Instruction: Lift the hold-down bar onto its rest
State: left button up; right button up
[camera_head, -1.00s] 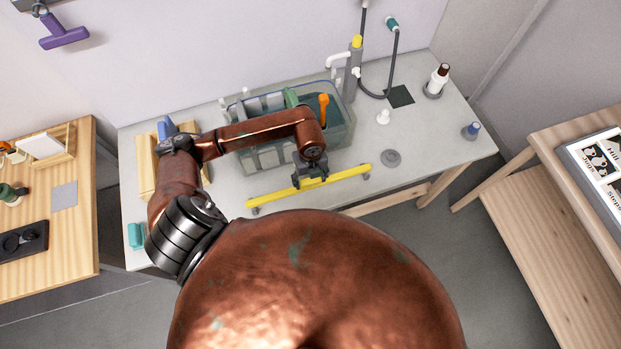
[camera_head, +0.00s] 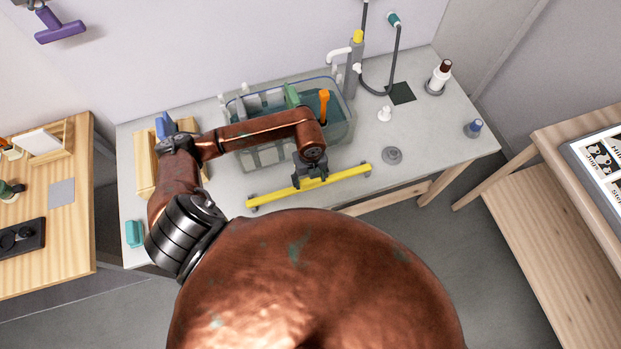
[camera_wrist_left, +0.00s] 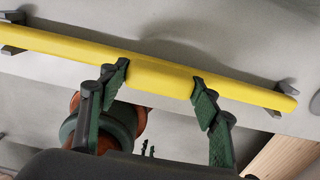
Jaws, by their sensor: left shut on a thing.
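The hold-down bar is a long yellow bar (camera_head: 347,174) with a small grey bracket at each end. It lies across the front of the water-filled clear tank (camera_head: 345,131), near the worktable's front edge. My left gripper (camera_head: 311,183) is at the middle of the bar, shut on it. In the left wrist view, the fingers (camera_wrist_left: 160,85) sit at the two ends of the bar's thicker middle part (camera_wrist_left: 160,77). Whether the bar is touching the table or just above it is hard to tell. I cannot pick out its rest. My right gripper is not in view.
An orange-handled tool (camera_head: 323,106) and a green piece (camera_head: 291,95) stand in the tank. A grey disc (camera_head: 392,155) lies right of the bar. A wooden rack (camera_head: 146,165) stands left of the tank.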

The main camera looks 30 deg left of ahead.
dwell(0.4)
pick_arm(q)
jog(key=o, duration=1.5)
jog(key=shift+c, duration=0.6)
jog(key=c, duration=0.7)
jog(key=shift+r, duration=0.15)
jog(key=o, duration=1.4)
